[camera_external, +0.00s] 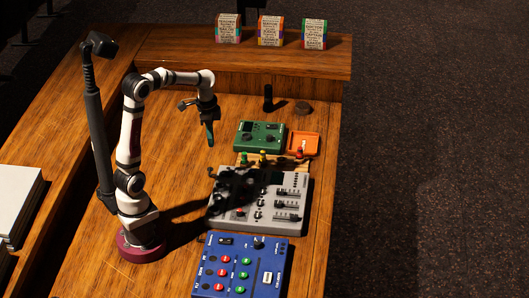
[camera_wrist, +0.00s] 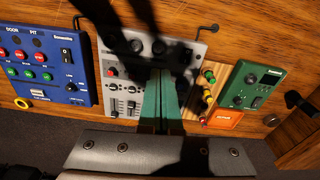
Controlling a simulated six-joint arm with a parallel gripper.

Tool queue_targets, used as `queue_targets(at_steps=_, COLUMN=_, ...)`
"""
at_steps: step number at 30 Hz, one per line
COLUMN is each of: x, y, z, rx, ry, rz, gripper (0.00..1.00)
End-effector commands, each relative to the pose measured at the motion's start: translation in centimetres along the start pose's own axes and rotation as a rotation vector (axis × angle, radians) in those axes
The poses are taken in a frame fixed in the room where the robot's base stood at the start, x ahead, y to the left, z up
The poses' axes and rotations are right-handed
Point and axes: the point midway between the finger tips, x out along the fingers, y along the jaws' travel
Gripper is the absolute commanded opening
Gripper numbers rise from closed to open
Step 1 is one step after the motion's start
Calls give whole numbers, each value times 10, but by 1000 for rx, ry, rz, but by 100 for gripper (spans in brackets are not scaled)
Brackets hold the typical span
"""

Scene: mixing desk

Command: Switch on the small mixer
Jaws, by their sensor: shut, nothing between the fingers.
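A grey mixer (camera_external: 262,219) with knobs and sliders lies mid-desk; in the wrist view, it (camera_wrist: 112,78) is partly behind my fingers and under a dark shadow. A blue panel (camera_external: 240,265) with red and green buttons lies nearer the front; its black rocker switch shows in the wrist view (camera_wrist: 66,55). A smaller green box (camera_external: 259,136) with a display and knobs lies farther back, also in the wrist view (camera_wrist: 254,84). I cannot tell for sure which is the small mixer. My gripper (camera_external: 210,143), green-fingered, is shut and empty, pointing down above the desk, left of the green box.
A black post (camera_external: 268,98) and a round brown piece (camera_external: 303,108) stand behind.

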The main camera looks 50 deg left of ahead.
Motion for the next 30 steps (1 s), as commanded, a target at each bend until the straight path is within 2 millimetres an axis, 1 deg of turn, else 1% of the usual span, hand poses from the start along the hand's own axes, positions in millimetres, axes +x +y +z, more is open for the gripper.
queue_targets(at_steps=1, x=11, y=-22, z=-10, rx=17, ry=16, rz=9, gripper=0)
queue_targets(at_steps=3, x=22, y=-48, z=-22, rx=45, ry=42, rz=11, gripper=0)
queue_targets(at_steps=6, x=33, y=-69, z=-30, rx=71, ry=65, rz=10, gripper=0)
queue_targets(at_steps=7, x=35, y=-72, z=-31, rx=76, ry=69, rz=9, gripper=0)
queue_targets(at_steps=10, x=37, y=-76, z=-32, rx=82, ry=73, rz=8, gripper=0)
queue_targets(at_steps=17, x=37, y=-75, z=-32, rx=82, ry=72, rz=9, gripper=0)
queue_targets(at_steps=20, x=44, y=-74, z=-33, rx=82, ry=71, rz=10, gripper=0)
queue_targets(at_steps=23, x=62, y=-73, z=-34, rx=82, ry=69, rz=13, gripper=0)
queue_targets(at_steps=30, x=115, y=-73, z=-37, rx=81, ry=69, rz=12, gripper=0)
